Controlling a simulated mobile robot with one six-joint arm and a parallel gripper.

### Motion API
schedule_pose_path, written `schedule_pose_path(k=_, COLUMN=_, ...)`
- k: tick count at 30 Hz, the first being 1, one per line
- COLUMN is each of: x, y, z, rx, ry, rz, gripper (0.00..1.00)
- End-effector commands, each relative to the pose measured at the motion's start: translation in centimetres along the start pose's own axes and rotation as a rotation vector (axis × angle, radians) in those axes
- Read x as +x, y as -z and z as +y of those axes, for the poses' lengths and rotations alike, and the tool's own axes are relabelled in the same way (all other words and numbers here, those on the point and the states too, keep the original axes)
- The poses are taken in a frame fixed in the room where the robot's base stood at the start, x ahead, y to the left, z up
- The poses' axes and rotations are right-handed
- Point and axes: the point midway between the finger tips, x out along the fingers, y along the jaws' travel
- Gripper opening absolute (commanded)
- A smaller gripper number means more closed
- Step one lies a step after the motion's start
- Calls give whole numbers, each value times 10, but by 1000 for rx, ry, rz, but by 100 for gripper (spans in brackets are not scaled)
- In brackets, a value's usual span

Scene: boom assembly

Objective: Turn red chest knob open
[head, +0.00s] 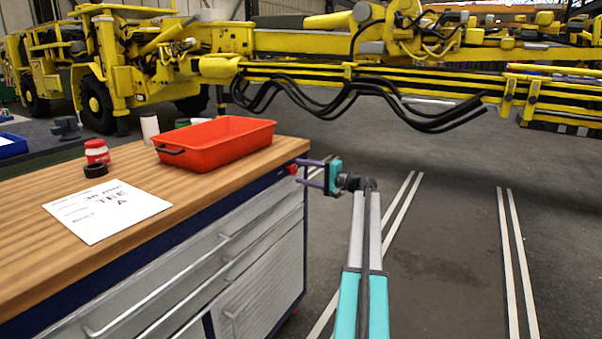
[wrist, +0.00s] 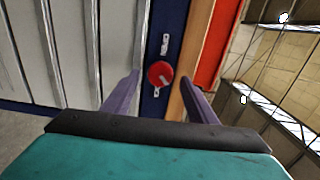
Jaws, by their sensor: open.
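The red knob (wrist: 161,74) is on the dark blue end strip of the chest, between two small metal plates in the wrist view. In the head view the red knob (head: 293,169) shows as a small spot at the chest's upper right corner. My gripper (head: 312,171) is open, with its purple fingers pointing at the knob from the right. In the wrist view my gripper (wrist: 158,88) has one finger on each side of the knob, with gaps to both. I cannot tell exactly how far the fingertips are from the chest surface. The chest (head: 262,262) has grey drawers with long handles.
On the wooden top (head: 200,190) are a red tray (head: 212,143), a paper sheet (head: 107,211), a red-and-white jar (head: 97,151) and a black ring (head: 95,170). A yellow machine (head: 330,42) with hanging black hoses stands behind. The floor right of the chest is clear.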

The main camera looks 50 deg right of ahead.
Motion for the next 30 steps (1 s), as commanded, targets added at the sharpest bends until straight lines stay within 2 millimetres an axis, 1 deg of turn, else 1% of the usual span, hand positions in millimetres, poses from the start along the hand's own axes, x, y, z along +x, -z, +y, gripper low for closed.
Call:
schedule_pose_path(k=5, x=-24, y=0, z=0, rx=0, ry=0, rz=2, gripper=53)
schedule_pose_path(k=15, x=-79, y=0, z=0, rx=-1, ry=0, rz=3, gripper=53)
schedule_pose_path(k=21, x=-108, y=0, z=0, rx=-1, ry=0, rz=3, gripper=53)
schedule_pose_path(k=25, x=-119, y=0, z=0, rx=-1, ry=0, rz=1, gripper=53)
schedule_pose_path(k=30, x=-125, y=0, z=0, rx=-1, ry=0, rz=1, gripper=53)
